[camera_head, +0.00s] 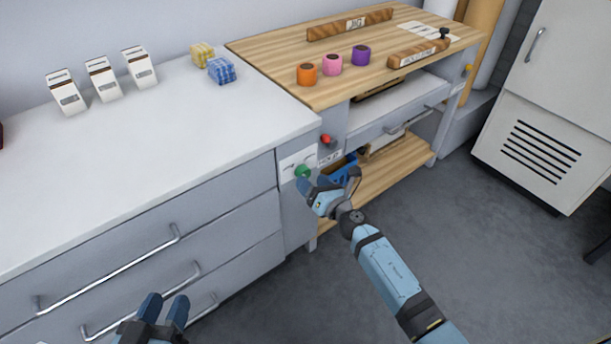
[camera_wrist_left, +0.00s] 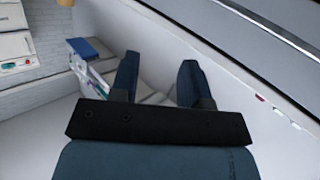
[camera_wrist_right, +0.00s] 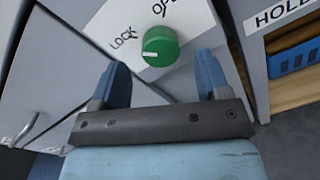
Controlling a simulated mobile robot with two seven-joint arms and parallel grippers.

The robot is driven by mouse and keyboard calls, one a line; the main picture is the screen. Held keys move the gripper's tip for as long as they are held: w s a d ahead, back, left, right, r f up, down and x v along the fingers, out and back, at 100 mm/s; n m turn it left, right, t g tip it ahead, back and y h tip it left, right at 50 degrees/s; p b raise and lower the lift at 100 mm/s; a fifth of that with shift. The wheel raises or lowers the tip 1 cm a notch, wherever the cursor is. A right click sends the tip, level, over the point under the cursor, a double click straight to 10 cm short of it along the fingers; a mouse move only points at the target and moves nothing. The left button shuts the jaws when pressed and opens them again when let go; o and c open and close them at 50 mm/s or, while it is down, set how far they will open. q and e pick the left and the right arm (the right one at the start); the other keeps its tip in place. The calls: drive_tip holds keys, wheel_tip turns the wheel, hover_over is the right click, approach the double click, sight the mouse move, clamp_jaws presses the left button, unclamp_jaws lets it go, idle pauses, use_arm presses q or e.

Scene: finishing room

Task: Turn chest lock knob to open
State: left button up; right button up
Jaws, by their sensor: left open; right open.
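The green lock knob (camera_head: 303,171) sits on the end panel of the white chest, at the right of its drawers. In the right wrist view the knob (camera_wrist_right: 160,46) is on a white label (camera_wrist_right: 113,19) reading LOCK and, partly cut off, OPEN; its white mark points toward the LOCK side. My right gripper (camera_head: 325,186) is open just in front of the knob. In the right wrist view its fingers (camera_wrist_right: 163,80) are spread, with the knob beyond and between the tips, apparently not gripped. My left gripper (camera_head: 163,308) is open and empty in front of the lower drawers.
The chest (camera_head: 130,150) has several drawers with bar handles (camera_head: 110,270). A wooden-topped bench (camera_head: 290,65) adjoins it, carrying orange, pink and purple rolls. A red knob (camera_head: 326,139) and a blue bin (camera_head: 345,168) are close to my right gripper. The grey floor (camera_head: 480,270) is clear.

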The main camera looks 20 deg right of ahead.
sight(306, 175)
drive_tip(key=x, duration=0.2)
drive_tip(key=shift+w+a, duration=0.1)
drive_tip(key=shift+w, duration=0.25)
use_arm(q)
drive_tip(key=shift+w+d+r+t+h, duration=0.1)
drive_tip(key=shift+d+r+t+h, duration=0.15)
drive_tip(key=shift+r, duration=0.3)
use_arm(e)
drive_tip(key=shift+w+a, duration=0.15)
drive_tip(key=shift+w, duration=0.35)
drive_tip(key=c, duration=0.9)
